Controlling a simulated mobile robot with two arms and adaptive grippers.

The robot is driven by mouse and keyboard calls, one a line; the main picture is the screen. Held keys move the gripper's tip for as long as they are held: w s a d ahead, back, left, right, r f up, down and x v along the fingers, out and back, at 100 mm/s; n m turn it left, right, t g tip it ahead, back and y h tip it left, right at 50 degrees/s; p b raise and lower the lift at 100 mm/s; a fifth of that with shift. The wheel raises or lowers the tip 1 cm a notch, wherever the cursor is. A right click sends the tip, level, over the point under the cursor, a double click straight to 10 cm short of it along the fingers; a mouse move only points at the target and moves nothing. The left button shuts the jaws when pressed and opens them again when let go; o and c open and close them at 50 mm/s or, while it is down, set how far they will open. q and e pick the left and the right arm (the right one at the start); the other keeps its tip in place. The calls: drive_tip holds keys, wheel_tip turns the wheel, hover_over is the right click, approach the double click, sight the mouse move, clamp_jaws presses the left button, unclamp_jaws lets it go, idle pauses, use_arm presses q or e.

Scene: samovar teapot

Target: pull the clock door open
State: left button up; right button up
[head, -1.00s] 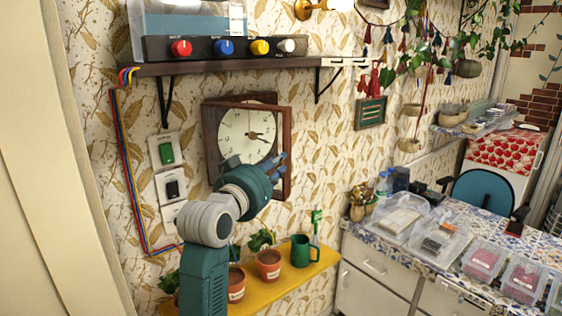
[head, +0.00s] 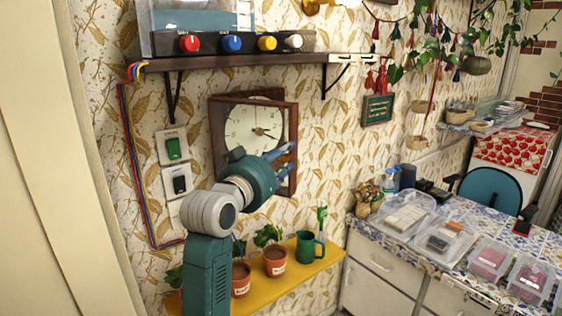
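The clock (head: 240,122) hangs on the wall below the shelf, with a cream face, dark hands and a brown wooden case. Its square wooden door frame (head: 293,128) stands out of line with the case behind, so the door looks ajar. My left gripper (head: 281,161) is in front of the clock's lower right part, its fingers apart at the door's right edge. I cannot tell whether they touch the frame. The gripper hides the lower face and part of the door's lower edge. My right gripper is out of view.
A dark shelf (head: 245,62) with coloured knobs is above the clock. Switches (head: 174,147) and cables are to its left. A yellow shelf (head: 312,264) with potted plants and a green mug (head: 307,248) is below. A tiled counter (head: 405,244) with boxes stands right.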

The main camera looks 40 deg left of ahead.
sight(288, 116)
use_arm(q)
wheel_tip(288, 116, up, 9)
drive_tip(key=shift+s+f, duration=0.1)
drive_tip(key=shift+f, duration=0.05)
